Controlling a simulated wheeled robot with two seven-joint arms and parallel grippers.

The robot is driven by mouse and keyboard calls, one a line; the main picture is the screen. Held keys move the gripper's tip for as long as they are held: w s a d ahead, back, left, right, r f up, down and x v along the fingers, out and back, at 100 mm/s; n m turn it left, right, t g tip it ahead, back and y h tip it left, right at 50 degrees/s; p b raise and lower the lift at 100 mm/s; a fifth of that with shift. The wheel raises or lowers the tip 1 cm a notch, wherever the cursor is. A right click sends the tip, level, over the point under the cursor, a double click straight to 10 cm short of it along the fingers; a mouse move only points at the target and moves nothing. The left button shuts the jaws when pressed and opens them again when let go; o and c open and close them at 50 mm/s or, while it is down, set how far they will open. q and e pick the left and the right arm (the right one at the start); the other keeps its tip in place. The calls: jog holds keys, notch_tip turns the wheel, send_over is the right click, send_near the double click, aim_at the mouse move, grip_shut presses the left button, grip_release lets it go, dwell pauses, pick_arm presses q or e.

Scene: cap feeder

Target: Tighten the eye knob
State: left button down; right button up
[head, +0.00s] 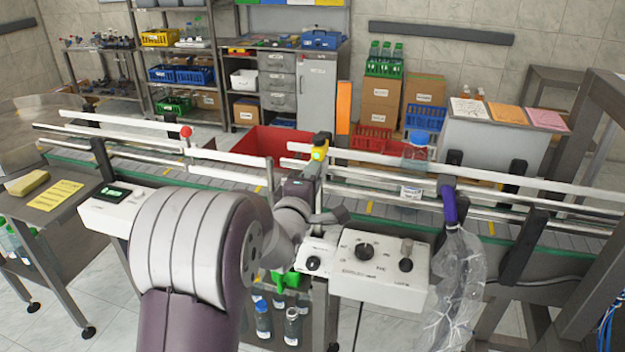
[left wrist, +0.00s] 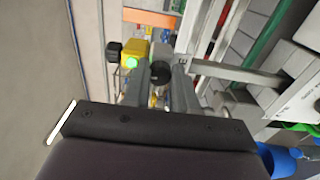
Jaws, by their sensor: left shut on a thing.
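The eye is a small yellow sensor (head: 320,153) with a lit green face, mounted at the conveyor's near rail. It also shows in the left wrist view (left wrist: 133,54), with one black knob (left wrist: 114,48) on its far side. A second black knob (left wrist: 160,73), the one I take for the eye knob, sits between my left fingers. My left gripper (head: 312,172) reaches up to just below the sensor; its fingers also show in the left wrist view (left wrist: 158,88) and are shut on that knob. The exact finger contact is partly hidden. My right gripper is in neither view.
The conveyor (head: 395,205) runs across with metal rails, carrying a clear blue-capped bottle (head: 415,152). A white control box (head: 380,275) with black knobs stands close right of my left arm. A plastic bag (head: 460,285) hangs farther right. Red crates (head: 270,142) lie behind.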

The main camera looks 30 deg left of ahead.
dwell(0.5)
pick_arm(q)
jog(key=c, duration=0.9)
grip_release()
jog(key=shift+s, duration=0.1)
jog(key=p+v, duration=0.2)
jog(key=v, duration=1)
jog(key=shift+s+d, duration=0.15)
jog(key=shift+s, duration=0.15)
